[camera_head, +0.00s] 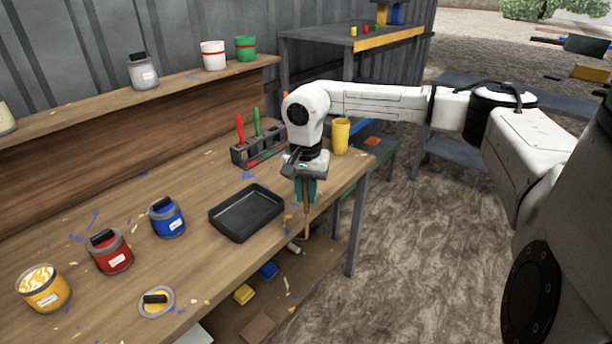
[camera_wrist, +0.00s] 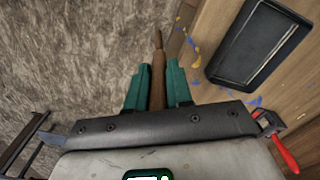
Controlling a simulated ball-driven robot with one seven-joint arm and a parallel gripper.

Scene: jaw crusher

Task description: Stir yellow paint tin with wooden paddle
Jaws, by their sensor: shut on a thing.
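The open yellow paint tin (camera_head: 43,288) stands at the near left of the workbench, with pale yellow paint showing at its top. A loose lid (camera_head: 157,302) with a dark handle lies on the bench to its right. My gripper (camera_head: 306,196) has green fingers and is shut on the wooden paddle (camera_head: 307,222), which hangs roughly upright from it near the bench's right edge. In the wrist view the paddle (camera_wrist: 158,65) sits between the two green fingers (camera_wrist: 158,88). My gripper is well to the right of and beyond the yellow tin.
A red tin (camera_head: 110,252) and a blue tin (camera_head: 167,218) with dark handles on top stand between the yellow tin and a black tray (camera_head: 246,213). A tool rack (camera_head: 258,150) and yellow cup (camera_head: 341,137) stand at the bench's far end.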

